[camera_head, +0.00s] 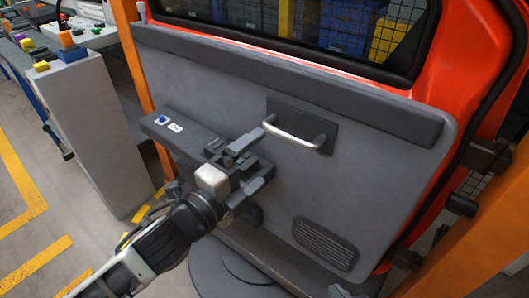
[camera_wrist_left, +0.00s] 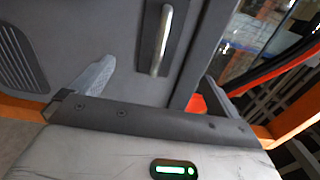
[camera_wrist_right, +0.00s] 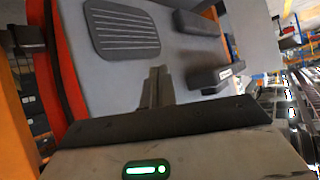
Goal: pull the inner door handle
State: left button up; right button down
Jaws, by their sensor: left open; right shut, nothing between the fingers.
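The inner door handle (camera_head: 295,133) is a pale metal bar on a dark plate on the grey door panel (camera_head: 380,165). In the left wrist view the handle (camera_wrist_left: 161,40) lies ahead, between the lines of the two fingers and beyond their tips. My left gripper (camera_head: 262,156) is open and empty, just left of and below the handle in the head view, apart from it. In the right wrist view my right gripper (camera_wrist_right: 156,72) is shut and empty, facing the lower door panel. I cannot make it out in the head view.
A dark armrest (camera_head: 180,130) with a blue button juts from the door left of the handle. A slotted grille (camera_head: 325,243) is low on the panel. Orange posts (camera_head: 132,60) stand beside the door. A grey pedestal (camera_head: 85,130) stands at left, with clear floor near it.

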aim_at(284, 138)
pick_arm(q)
jog(key=b+x, duration=0.1)
jog(key=x, duration=0.4)
jog(key=shift+w+d+f+b, duration=0.15)
jog(key=shift+w+d+b, duration=0.1)
jog(key=shift+b, duration=0.1)
jog(key=x, duration=0.4)
jog(key=shift+w+d, duration=0.2)
jog(key=shift+w, duration=0.15)
pick_arm(e)
jog(key=shift+a+f, duration=0.1)
jog(key=shift+f, duration=0.1)
pick_arm(q)
grip_shut()
